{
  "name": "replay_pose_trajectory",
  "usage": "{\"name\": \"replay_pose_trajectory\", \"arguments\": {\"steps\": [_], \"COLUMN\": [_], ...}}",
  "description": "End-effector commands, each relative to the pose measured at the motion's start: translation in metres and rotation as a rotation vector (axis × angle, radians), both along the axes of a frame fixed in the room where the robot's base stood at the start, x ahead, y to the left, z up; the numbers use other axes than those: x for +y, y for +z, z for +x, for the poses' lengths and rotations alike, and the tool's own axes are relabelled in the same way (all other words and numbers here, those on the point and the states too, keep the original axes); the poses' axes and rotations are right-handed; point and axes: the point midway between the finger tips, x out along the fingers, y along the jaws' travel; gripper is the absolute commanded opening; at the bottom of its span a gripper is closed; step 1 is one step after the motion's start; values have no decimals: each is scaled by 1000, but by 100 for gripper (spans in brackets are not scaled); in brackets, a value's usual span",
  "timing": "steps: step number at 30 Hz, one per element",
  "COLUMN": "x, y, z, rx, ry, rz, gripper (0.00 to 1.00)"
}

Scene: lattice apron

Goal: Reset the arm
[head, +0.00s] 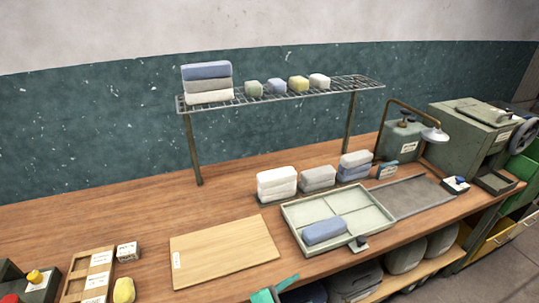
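My gripper does not show clearly in the head view. A teal piece (275,289) pokes in at the bottom edge, in front of the bench; I cannot tell what it belongs to. The wooden bench (90,225) runs along the wall. On it, a pale green divided tray (292,222) holds one blue block (324,231) in a front compartment. A small dark piece (360,243) is at the tray's front edge.
A wire rack (340,88) stands over the bench with folded stacks and small blocks. A wooden board (222,247) lies left of the tray. The bench's left back is clear.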

Motion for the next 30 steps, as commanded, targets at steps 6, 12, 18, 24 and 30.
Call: {"name": "replay_pose_trajectory", "arguments": {"steps": [6, 12, 18, 24, 30], "x": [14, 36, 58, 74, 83], "y": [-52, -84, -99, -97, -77], "z": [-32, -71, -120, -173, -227], "rx": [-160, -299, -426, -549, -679], "ry": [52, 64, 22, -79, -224], "rz": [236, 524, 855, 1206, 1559], "gripper": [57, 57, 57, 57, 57]}}
